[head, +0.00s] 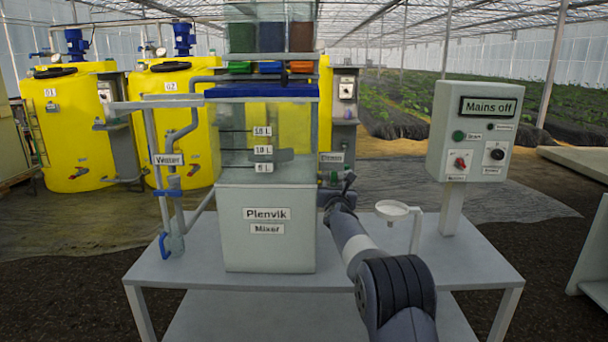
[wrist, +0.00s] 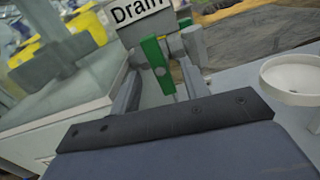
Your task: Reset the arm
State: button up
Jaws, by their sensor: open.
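My arm (head: 352,240) reaches forward over the grey table, right of the Plenvik mixer (head: 268,232). My gripper (head: 342,188) is at the mixer's right side, in front of the drain area. In the wrist view my gripper's fingers (wrist: 160,92) are apart, with a green handle (wrist: 156,62) under a Drain label (wrist: 138,12) showing between and beyond them. I cannot tell whether a finger touches the handle. Part of the drain valve is hidden by the gripper in the head view.
A white dish (head: 392,209) on a stand is just right of my gripper. A control box (head: 475,130) reading "Mains off" stands at the table's right. Blue-handled water pipes (head: 172,215) are left of the mixer. The table top (head: 465,265) is clear at front right.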

aim_at(334, 184)
jog(key=shift+w+r+p, duration=0.2)
jog(key=shift+w+p, duration=1.15)
jog(key=shift+p, duration=0.65)
jog(key=shift+w+f+p, duration=0.15)
jog(key=shift+w+p, duration=0.25)
jog(key=shift+p, duration=0.15)
jog(key=shift+f, duration=0.15)
